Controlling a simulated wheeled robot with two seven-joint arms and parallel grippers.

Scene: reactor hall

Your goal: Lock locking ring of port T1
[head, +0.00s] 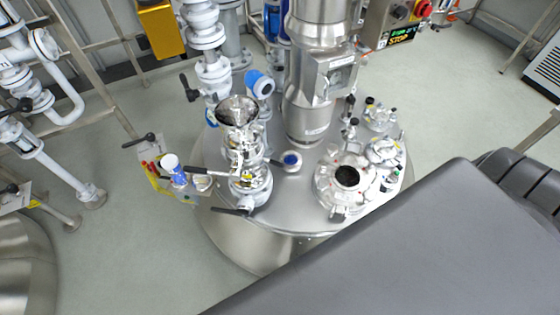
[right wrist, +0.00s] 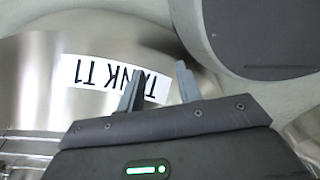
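The steel tank (head: 252,245) stands in the middle of the head view, with several ports and fittings on its lid. A round port with a dark centre (head: 347,176) sits at the lid's right. A steel funnel (head: 238,110) tops a valve stack at the lid's left. I cannot tell which fitting bears the locking ring. In the right wrist view, a white "TANK T1" label (right wrist: 88,73) appears upside down on a curved steel wall. My right gripper (right wrist: 160,62) is in front of that wall, fingers apart with nothing visible between them. My left gripper is not in view.
A thick steel column (head: 308,110) rises from the back of the lid. A blue-capped fitting (head: 291,160) sits mid-lid. White piping (head: 45,150) and railings stand at left. A control box with a red button (head: 422,10) is at the top right. Floor at left (head: 120,240) is clear.

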